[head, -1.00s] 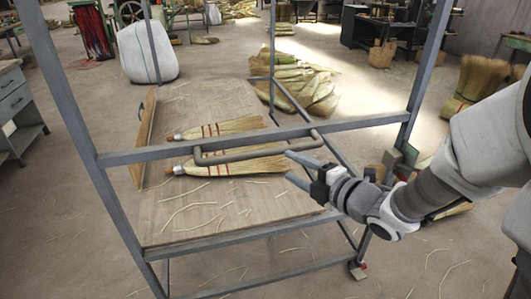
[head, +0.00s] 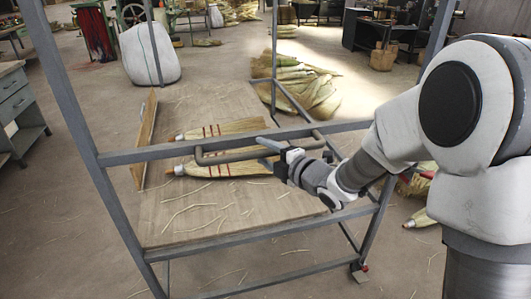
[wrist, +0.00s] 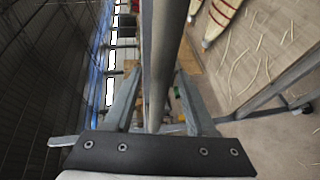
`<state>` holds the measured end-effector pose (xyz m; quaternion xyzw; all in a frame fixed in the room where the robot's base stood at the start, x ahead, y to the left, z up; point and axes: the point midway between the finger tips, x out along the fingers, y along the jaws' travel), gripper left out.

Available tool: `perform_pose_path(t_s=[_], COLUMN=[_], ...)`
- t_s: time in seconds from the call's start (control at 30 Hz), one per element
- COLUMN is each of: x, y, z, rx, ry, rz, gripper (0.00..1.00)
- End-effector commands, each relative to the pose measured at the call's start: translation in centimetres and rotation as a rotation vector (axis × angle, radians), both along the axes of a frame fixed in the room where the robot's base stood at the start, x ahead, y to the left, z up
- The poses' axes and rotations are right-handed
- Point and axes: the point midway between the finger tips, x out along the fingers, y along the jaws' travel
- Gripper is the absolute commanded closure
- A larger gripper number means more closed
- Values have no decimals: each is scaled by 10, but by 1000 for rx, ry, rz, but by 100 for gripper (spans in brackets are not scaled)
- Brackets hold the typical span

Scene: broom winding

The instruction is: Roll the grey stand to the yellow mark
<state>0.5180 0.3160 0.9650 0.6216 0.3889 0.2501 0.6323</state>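The grey stand (head: 120,157) is a tall metal frame with a low wooden shelf and a bent grey handle (head: 225,157) on its near crossbar. My gripper (head: 266,152) is at the right part of the handle. In the wrist view, the grey bar (wrist: 162,60) runs between the two fingers of my gripper (wrist: 158,85), with gaps visible on both sides, so the fingers are open around it. A caster with a red part (head: 359,267) shows at the stand's lower right corner. I see no yellow mark in these views.
Two brooms (head: 225,165) and loose straws lie on the shelf beside an upright wooden board (head: 146,130). A white sack (head: 150,55) stands behind, and straw bundles (head: 305,85) lie beyond on the right. A grey cabinet (head: 15,110) is at the left. Floor around the stand's front looks mostly clear.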

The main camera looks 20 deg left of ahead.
Motion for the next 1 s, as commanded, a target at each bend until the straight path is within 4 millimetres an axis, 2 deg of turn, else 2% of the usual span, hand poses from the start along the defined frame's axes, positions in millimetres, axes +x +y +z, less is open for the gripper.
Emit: perform_pose_path(t_s=[0.03,0.3,1.0], x=[0,0,0], y=[0,0,-1], z=[0,0,0], rx=[0,0,-1], ry=[0,0,0], rz=[0,0,-1], gripper=[54,100,100])
